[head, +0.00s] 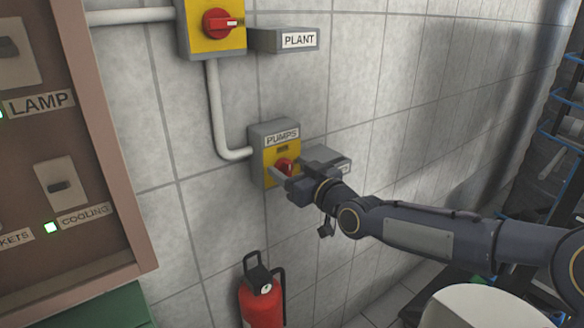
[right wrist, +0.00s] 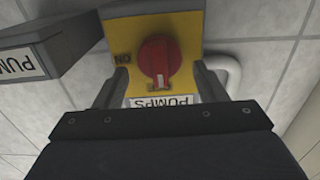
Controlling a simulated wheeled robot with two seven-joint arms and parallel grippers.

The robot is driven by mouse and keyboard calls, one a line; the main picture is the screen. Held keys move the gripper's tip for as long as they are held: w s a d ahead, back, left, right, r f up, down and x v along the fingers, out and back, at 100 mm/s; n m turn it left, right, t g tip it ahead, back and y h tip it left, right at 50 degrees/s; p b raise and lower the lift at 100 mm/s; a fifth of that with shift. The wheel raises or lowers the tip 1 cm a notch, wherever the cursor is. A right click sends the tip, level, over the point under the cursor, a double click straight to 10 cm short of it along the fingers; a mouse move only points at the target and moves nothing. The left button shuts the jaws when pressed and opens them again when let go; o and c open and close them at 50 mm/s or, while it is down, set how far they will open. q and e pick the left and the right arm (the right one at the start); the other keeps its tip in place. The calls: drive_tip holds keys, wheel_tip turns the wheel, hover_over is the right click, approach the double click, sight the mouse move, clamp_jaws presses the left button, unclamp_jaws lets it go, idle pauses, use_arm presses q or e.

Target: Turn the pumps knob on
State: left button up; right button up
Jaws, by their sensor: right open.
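The pumps switch is a grey box with a yellow plate (head: 268,157) and a PUMPS label (head: 282,137), on the tiled wall. Its red knob (head: 284,167) is partly hidden by my right gripper (head: 283,178) in the head view. In the right wrist view, which shows the switch upside down, the red knob (right wrist: 158,60) stands in line with the PUMPS label, and ON is marked to one side. My right gripper (right wrist: 162,74) is open, its fingers on either side of the knob with visible gaps. My left gripper is out of view.
The PLANT switch (head: 217,24) sits above, joined by a grey conduit (head: 215,115). A side box (head: 333,163) adjoins the pumps switch. A red fire extinguisher (head: 262,303) is below. A framed panel (head: 107,145) fills the left; a rack (head: 560,130) stands at right.

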drive_tip(key=c, duration=1)
drive_tip(key=shift+d+f+m+b, duration=0.1)
drive_tip(key=shift+f+m+b, duration=0.1)
drive_tip(key=shift+m+b, duration=0.6)
drive_tip(key=m+b, duration=0.4)
drive_tip(key=shift+w+d+f+b, duration=0.1)
drive_tip(key=shift+d+f+b, duration=0.05)
drive_tip(key=shift+b, duration=0.2)
drive_tip(key=m+b, duration=0.2)
drive_tip(key=m, duration=0.2)
drive_tip(key=m+b, duration=0.2)
drive_tip(key=m, duration=0.2)
drive_tip(key=m+b, duration=0.2)
drive_tip(key=m, duration=0.2)
drive_tip(key=shift+w+d+f+b, duration=0.15)
drive_tip(key=shift+d+f+b, duration=0.1)
drive_tip(key=shift+f+b, duration=0.05)
drive_tip(key=shift+m, duration=0.3)
